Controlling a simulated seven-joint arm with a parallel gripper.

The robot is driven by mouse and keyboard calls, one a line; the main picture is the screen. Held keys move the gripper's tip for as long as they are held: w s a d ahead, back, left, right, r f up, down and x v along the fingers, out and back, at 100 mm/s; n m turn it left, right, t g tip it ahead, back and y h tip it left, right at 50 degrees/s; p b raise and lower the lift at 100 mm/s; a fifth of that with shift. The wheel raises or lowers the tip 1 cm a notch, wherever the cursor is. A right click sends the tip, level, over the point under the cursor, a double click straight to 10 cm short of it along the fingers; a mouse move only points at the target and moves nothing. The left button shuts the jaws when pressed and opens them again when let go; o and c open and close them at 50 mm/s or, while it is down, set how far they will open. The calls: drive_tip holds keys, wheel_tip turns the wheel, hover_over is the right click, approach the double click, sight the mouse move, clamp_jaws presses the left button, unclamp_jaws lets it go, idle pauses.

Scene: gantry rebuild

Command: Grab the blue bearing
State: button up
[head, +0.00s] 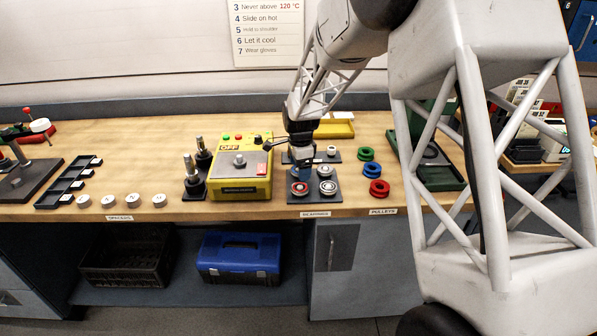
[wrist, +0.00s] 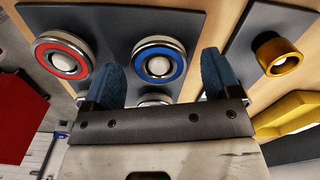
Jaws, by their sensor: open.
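The blue bearing (wrist: 178,74) is a steel ring with a blue face, standing on a dark board (wrist: 108,20) in the wrist view. My gripper (wrist: 160,78) is open, with one blue finger on each side of the bearing in the picture. The bearing shows in the gap and is not clamped; I cannot tell how far the fingertips reach down beside it. In the head view my gripper (head: 302,168) is over the bearings board (head: 313,198), and I cannot make out the blue bearing there.
A red bearing (wrist: 45,48) sits just left of the left finger. Another bearing (wrist: 153,98) is partly hidden by my gripper. A brass part (wrist: 280,54) stands on a separate board to the right. A yellow press-like box (head: 240,188) and coloured pulleys (head: 372,170) flank the board.

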drive_tip(key=shift+c, duration=0.3)
drive_tip(key=c, duration=1)
drive_tip(key=shift+r, duration=0.75)
wheel_tip(320, 180, up, 2)
drive_tip(key=shift+r, duration=0.1)
drive_tip(key=s+d+r, duration=0.1)
drive_tip(key=s+d, duration=0.1)
drive_tip(key=s, duration=1.3)
drive_tip(key=shift+s+d+r, duration=0.15)
drive_tip(key=shift+s+d, duration=0.2)
drive_tip(key=shift+d, duration=0.05)
